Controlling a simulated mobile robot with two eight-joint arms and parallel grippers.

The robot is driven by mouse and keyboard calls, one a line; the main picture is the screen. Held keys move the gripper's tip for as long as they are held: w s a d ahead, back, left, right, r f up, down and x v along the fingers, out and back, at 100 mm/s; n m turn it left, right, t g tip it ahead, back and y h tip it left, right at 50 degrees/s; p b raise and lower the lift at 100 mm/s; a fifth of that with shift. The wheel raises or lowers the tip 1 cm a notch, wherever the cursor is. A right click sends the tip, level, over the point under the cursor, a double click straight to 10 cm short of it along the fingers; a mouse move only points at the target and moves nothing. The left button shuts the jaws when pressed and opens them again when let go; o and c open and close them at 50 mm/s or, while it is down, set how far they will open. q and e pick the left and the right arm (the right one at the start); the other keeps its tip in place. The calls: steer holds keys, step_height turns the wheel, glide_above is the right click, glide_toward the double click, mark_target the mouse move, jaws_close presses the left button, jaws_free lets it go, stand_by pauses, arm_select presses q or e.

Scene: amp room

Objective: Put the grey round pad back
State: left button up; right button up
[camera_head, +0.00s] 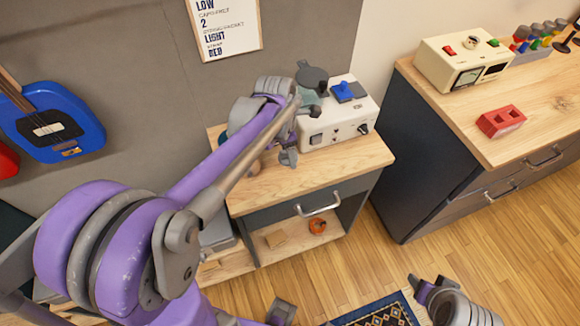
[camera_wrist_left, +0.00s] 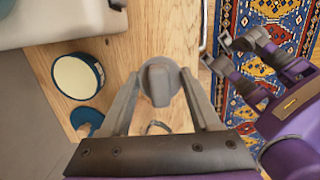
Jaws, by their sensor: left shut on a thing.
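The grey round pad (camera_wrist_left: 147,68), a flat disc with a raised block on it, is in the left wrist view. My left gripper (camera_wrist_left: 160,78) is shut on the block, one finger on each side. In the head view my left gripper (camera_head: 289,156) is at the front of the small wooden-topped cabinet (camera_head: 320,172), near the white device; the pad is hard to make out there. My right gripper (camera_head: 430,287) is low over the floor at the lower right. It also shows in the left wrist view (camera_wrist_left: 240,52), over the rug; its jaw opening is unclear.
The white device (camera_head: 335,127) stands on the cabinet. A dark blue cylinder with a cream top (camera_wrist_left: 78,76) and a small blue piece (camera_wrist_left: 87,121) are left of the pad. The right workbench (camera_head: 545,120) carries a cream meter box (camera_head: 462,60) and a red block (camera_head: 501,121).

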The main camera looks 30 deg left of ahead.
mark_target(290, 173)
arm_select(q)
step_height(290, 173, down, 7)
steer(key=shift+r, duration=0.2)
steer(key=shift+f+b, duration=0.1)
steer(key=shift+b, duration=0.2)
steer(key=shift+f, duration=0.15)
steer(key=o, duration=1.3)
